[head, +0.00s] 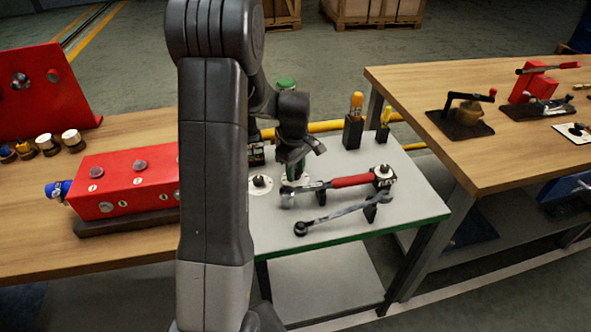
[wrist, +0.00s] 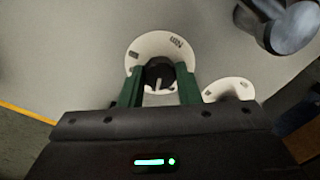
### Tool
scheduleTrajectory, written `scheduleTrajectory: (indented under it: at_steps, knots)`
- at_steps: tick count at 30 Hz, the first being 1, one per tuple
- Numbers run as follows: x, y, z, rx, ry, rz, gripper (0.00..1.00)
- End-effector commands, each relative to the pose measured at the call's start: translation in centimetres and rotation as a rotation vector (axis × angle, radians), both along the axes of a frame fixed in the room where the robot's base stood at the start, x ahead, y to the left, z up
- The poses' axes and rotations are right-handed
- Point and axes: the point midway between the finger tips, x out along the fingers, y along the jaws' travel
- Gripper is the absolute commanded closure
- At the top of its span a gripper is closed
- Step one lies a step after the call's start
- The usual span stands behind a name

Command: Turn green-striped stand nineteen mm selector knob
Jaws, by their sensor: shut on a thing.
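The green-edged stand (head: 340,232) has a grey top with two round white dials. In the wrist view, a black selector knob (wrist: 160,70) sits in the middle of a white dial plate (wrist: 147,46), with small dark marks too blurred to read. My gripper (wrist: 160,88) is over this dial, its two green fingers shut on the knob's sides. A second white dial (wrist: 228,89) shows partly beside the right finger. In the head view my gripper (head: 293,172) points down at the stand, largely hiding the held knob. The other dial's black knob (head: 259,181) stands to its left.
A red-handled torque wrench (head: 350,181) and a dark wrench (head: 340,215) lie close to the right of my gripper. Black holders with yellow-handled tools (head: 353,130) stand behind. A red box (head: 128,180) is on the left bench; a wooden bench (head: 500,150) is at right.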

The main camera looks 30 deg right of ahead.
Motion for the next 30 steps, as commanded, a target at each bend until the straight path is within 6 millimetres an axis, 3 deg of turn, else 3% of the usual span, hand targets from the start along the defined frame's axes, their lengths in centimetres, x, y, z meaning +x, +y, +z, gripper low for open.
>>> scheduleTrajectory:
  at_steps: [5,6,9,20,23,30]
  knots:
    - [0.1,-0.1,0.1,-0.002,-0.004,-0.001,0.93]
    - [0.1,-0.1,0.1,-0.002,-0.004,-0.001,0.66]
    - [0.1,0.0,0.1,-0.002,-0.003,-0.001,0.48]
    - [0.1,-0.1,0.6,-0.002,-0.003,-0.002,0.48]
    - [0.1,-0.1,1.9,-0.003,-0.004,-0.002,0.48]
    - [0.1,-0.1,7.2,-0.004,-0.007,-0.002,0.48]
